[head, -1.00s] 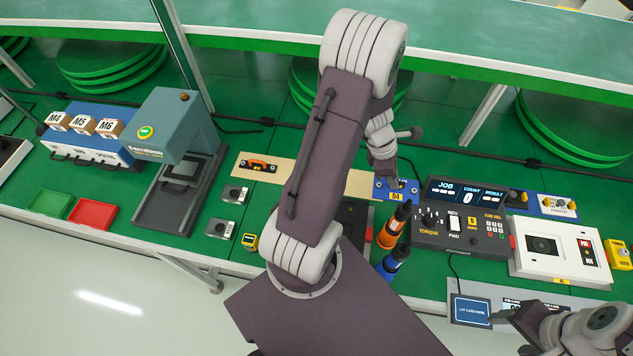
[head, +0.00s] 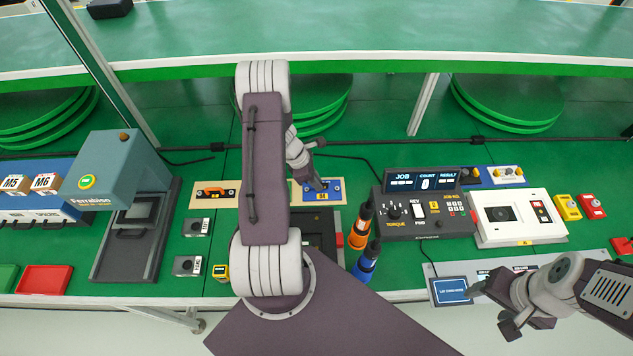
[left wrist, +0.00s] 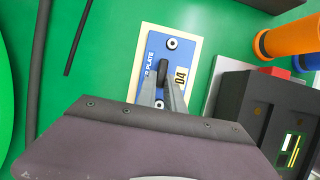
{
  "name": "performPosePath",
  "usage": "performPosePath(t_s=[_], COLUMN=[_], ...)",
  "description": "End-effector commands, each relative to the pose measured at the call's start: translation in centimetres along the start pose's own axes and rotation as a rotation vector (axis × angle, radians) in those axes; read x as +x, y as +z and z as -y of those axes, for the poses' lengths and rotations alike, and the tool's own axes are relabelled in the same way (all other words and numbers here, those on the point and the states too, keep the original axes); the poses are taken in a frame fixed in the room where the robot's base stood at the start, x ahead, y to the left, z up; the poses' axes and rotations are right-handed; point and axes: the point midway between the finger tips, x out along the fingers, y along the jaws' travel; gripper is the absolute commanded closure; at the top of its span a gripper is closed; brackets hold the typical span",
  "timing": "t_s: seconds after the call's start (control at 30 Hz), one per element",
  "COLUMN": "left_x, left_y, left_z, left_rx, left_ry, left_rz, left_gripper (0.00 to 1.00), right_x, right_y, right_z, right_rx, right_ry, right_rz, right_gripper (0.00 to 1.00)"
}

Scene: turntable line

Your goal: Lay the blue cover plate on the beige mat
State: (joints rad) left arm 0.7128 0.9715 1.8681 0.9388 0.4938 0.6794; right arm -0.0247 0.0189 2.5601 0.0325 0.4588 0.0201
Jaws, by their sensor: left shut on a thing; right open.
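The blue cover plate (head: 331,184), marked 04, lies flat over the beige mat (head: 342,197), with beige showing along its edges. In the left wrist view the plate (left wrist: 160,50) sits inside the outline of the mat (left wrist: 198,48). My left gripper (head: 318,187) is above the plate, shut on its dark middle grip (left wrist: 164,70). Whether the plate's underside touches the mat is hard to tell. The left arm hides the mat's left side in the head view. My right gripper (head: 493,308) is open and empty at the lower right.
A beige strip with an orange-and-black tool (head: 215,194) lies left of my arm. Orange (head: 360,228) and blue (head: 368,262) drivers stand right of the plate, near the torque controller (head: 425,212). A press (head: 130,190) stands left.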

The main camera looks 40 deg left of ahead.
Motion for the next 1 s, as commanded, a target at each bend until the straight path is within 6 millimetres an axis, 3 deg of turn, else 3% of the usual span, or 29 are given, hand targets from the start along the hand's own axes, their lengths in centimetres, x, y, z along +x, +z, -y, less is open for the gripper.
performPosePath(t_s=[0.3, 0.33, 0.4, 0.7, 0.83, 1.0], left_x=[0.4, 0.3, 0.2, 0.0, -1.7, -6.2], left_y=[-0.1, -0.1, -0.1, 0.0, 0.1, 0.1], left_z=[0.0, 0.0, 0.0, 0.0, -0.1, -0.2], left_rx=[0.000, 0.000, 0.000, 0.000, -0.001, 0.000], left_ry=[0.001, 0.001, 0.000, 0.001, 0.004, 0.007], left_rz=[0.000, 0.000, 0.000, 0.000, 0.000, -0.001], left_gripper=[1.00, 0.82, 0.66, 0.66, 0.66, 0.66], right_x=[0.4, 0.3, 0.2, 0.1, -0.3, -0.9], right_y=[0.0, 0.0, 0.0, 0.0, 0.0, -0.1], right_z=[0.0, 0.0, 0.0, 0.0, 0.0, 0.0], right_rx=[0.000, 0.000, 0.000, 0.000, 0.000, 0.000], right_ry=[0.000, 0.000, 0.000, 0.000, 0.000, 0.000], right_rz=[0.000, 0.000, 0.000, 0.000, 0.000, 0.000], right_gripper=[0.39, 0.39, 0.39, 0.39, 0.39, 0.39])
